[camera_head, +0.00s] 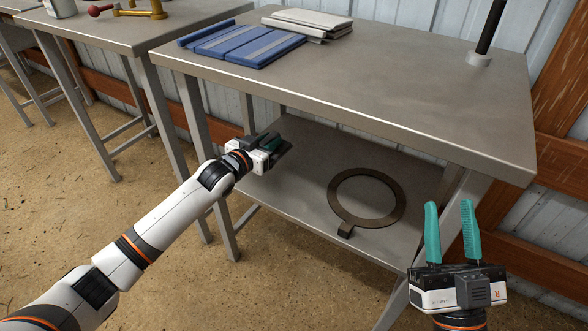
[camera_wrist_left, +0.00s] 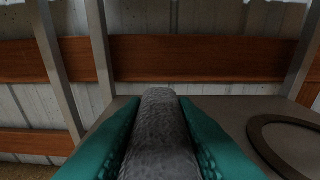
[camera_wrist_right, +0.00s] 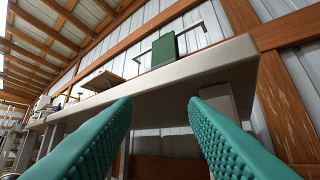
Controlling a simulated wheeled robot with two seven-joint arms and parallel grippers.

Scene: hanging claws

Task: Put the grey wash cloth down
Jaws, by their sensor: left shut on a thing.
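The grey wash cloth (camera_wrist_left: 160,135) is a thick grey roll or fold between the teal fingers of my left gripper (camera_wrist_left: 160,150) in the left wrist view. In the head view my left gripper (camera_head: 271,143) reaches in over the left part of the table's lower shelf (camera_head: 300,180); the cloth is mostly hidden there. I cannot tell whether the cloth touches the shelf. My right gripper (camera_head: 452,235) is open and empty, in front of the table's right end. It also shows open in the right wrist view (camera_wrist_right: 160,125).
A dark flat ring with a tab (camera_head: 337,212) lies on the lower shelf, right of my left gripper. On the tabletop (camera_head: 400,85) are blue folded cloths (camera_head: 245,46), a pale folded stack (camera_head: 310,22) and a dark pole (camera_head: 490,28). Table legs flank the shelf.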

